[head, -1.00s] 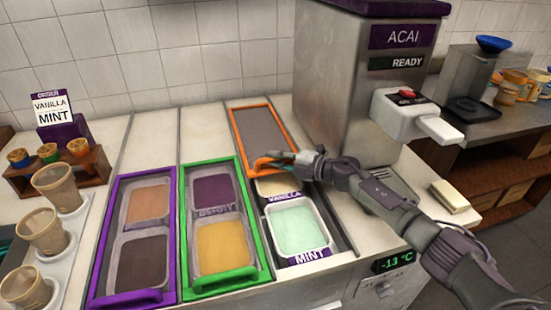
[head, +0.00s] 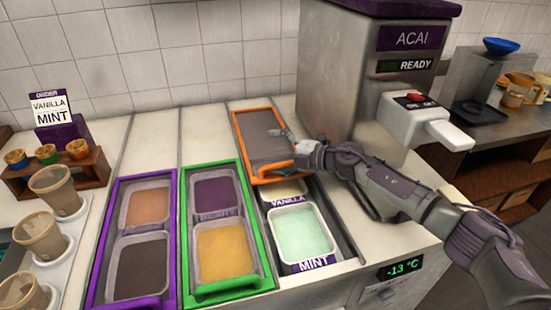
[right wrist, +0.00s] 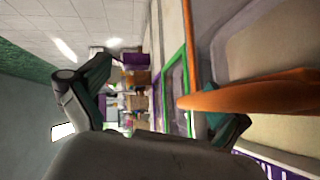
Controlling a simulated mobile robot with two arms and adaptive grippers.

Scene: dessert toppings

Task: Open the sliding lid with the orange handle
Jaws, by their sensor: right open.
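The sliding lid (head: 262,130) has an orange frame and a grey panel, and lies over the rear of the right-hand freezer well. Its orange handle (head: 268,167) is on the front edge, and shows large in the right wrist view (right wrist: 250,97). In front of the lid, the vanilla tub (head: 285,190) is partly uncovered and the mint tub (head: 302,234) is fully exposed. My right gripper (head: 286,143) is open, just above the lid beside the handle's right end. In its wrist view the fingers are spread, one close to the handle; contact cannot be told. My left gripper is out of view.
Purple-framed (head: 172,240) and green-framed (head: 245,180) lids cover the wells to the left. The acai machine (head: 340,100) stands close behind my right arm. Cups (head: 40,235) stand at the far left. The counter behind the lids is clear.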

